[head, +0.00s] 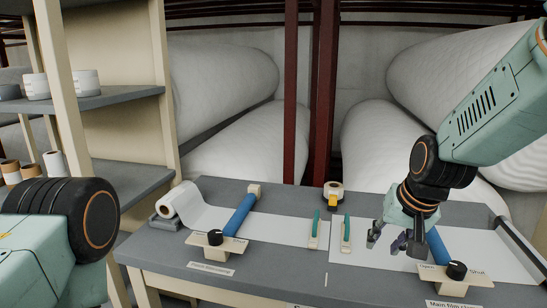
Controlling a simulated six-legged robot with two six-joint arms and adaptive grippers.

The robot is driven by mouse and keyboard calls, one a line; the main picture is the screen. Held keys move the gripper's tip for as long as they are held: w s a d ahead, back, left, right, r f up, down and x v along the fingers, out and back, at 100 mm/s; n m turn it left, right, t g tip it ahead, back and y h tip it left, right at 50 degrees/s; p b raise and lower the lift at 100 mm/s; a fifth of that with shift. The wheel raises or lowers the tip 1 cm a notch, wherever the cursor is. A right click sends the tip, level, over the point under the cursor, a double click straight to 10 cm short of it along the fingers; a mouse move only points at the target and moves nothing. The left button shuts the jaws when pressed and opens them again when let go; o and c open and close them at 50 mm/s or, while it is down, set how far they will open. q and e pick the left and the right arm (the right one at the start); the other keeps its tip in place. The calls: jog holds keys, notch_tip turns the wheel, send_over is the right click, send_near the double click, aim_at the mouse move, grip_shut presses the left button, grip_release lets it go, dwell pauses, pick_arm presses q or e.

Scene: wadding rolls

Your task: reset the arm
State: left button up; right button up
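My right arm comes in from the upper right, and its gripper (394,238) points down over the right part of the grey table (300,262). Its fingers are spread apart with nothing seen held between them. The white sheet and a blue roller (437,245) lie below and beside it; I cannot tell the exact height of the fingertips. My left arm (60,230) shows at the lower left only as a green link and a black joint. Its gripper is out of the picture.
A white roll (180,202) feeds a sheet across the table under another blue roller (240,215). Black knobs (215,237) (457,270), green-handled tools (316,228) and a tape roll (334,192) are on the table. Shelves (115,95) stand left; large wadding rolls (225,75) lie behind.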

jog(key=s+f+g, duration=0.1)
jog(key=s+f, duration=0.2)
jog(key=f, duration=0.3)
jog(key=s+d+f, duration=0.1)
jog(key=s+f, duration=0.2)
jog(key=f, duration=0.4)
jog(key=s+f+g, duration=0.1)
jog(key=s+f, duration=0.3)
jog(key=f, duration=0.2)
jog(key=s+f+n+g, duration=0.15)
jog(key=s+f, duration=0.45)
jog(key=s, duration=0.7)
jog(key=s+f+n+g, duration=0.15)
jog(key=s+f, duration=0.45)
jog(key=s, duration=0.7)
pick_arm(q)
jog(key=f+b, duration=0.6)
jog(key=shift+w, duration=0.2)
pick_arm(e)
notch_tip(320, 180, down, 6)
jog(key=h, duration=0.1)
jog(key=shift+w+a, duration=0.2)
jog(key=shift+w, duration=0.05)
pick_arm(q)
jog(key=shift+w, duration=0.15)
pick_arm(e)
jog(key=shift+w, duration=0.15)
pick_arm(q)
jog(key=shift+r, duration=0.1)
